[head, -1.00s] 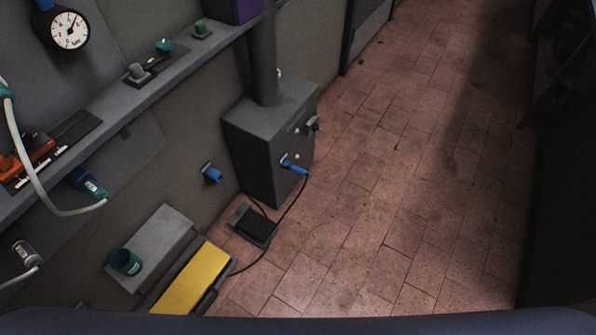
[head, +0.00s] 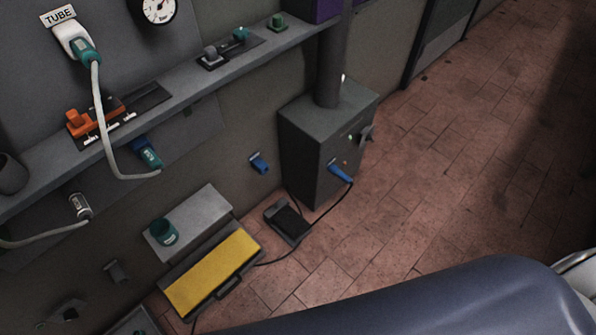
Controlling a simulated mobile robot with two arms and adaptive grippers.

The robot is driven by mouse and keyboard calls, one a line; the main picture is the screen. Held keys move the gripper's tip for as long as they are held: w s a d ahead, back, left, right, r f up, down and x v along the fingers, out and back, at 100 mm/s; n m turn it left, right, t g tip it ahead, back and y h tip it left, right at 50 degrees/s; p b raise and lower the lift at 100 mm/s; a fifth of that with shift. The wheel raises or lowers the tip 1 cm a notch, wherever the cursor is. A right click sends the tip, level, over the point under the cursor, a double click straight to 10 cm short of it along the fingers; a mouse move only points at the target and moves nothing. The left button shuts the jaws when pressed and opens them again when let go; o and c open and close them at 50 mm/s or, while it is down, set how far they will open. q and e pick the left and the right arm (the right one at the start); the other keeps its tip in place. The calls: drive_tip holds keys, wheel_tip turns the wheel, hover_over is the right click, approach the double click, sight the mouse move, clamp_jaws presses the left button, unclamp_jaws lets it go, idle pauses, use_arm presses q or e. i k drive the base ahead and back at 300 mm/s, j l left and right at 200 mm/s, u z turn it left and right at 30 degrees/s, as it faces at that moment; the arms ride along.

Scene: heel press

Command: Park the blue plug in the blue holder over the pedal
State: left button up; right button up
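The blue plug (head: 340,173) sits at the front of a dark grey box (head: 309,165), with a black cable running from it down to the floor. The blue holder (head: 259,162) is fixed on the wall left of the box and looks empty. The black pedal (head: 287,222) lies on the floor below the holder, at the foot of the box. Neither of my grippers shows. A large dark blue-grey part of my own body covers the bottom right.
A yellow-topped case (head: 212,272) and a grey block (head: 190,222) with a green cup (head: 163,232) stand left of the pedal. A long shelf (head: 185,98) juts from the wall above. The tiled floor (head: 440,170) to the right is clear.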

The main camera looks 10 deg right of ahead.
sight(346, 179)
drive_tip(key=i+l+u, duration=0.15)
drive_tip(key=l+u, duration=0.6)
drive_tip(key=l, duration=0.3)
drive_tip(key=l+u, duration=0.4)
drive_tip(key=l, duration=0.15)
drive_tip(key=k+l+u, duration=0.1)
drive_tip(key=l+u, duration=0.25)
drive_tip(key=l, duration=0.2)
drive_tip(key=k+l, duration=0.1)
drive_tip(key=l, duration=0.3)
drive_tip(key=k+l, duration=0.1)
drive_tip(key=l, duration=0.35)
drive_tip(key=k+l+u, duration=0.1)
drive_tip(key=l, duration=0.3)
drive_tip(key=k+l, duration=0.1)
drive_tip(key=l, duration=0.35)
drive_tip(key=k+l, duration=0.1)
drive_tip(key=l, duration=0.3)
drive_tip(key=k+l+u, duration=0.1)
drive_tip(key=l, duration=0.3)
drive_tip(key=k+l, duration=0.15)
drive_tip(key=l, duration=0.25)
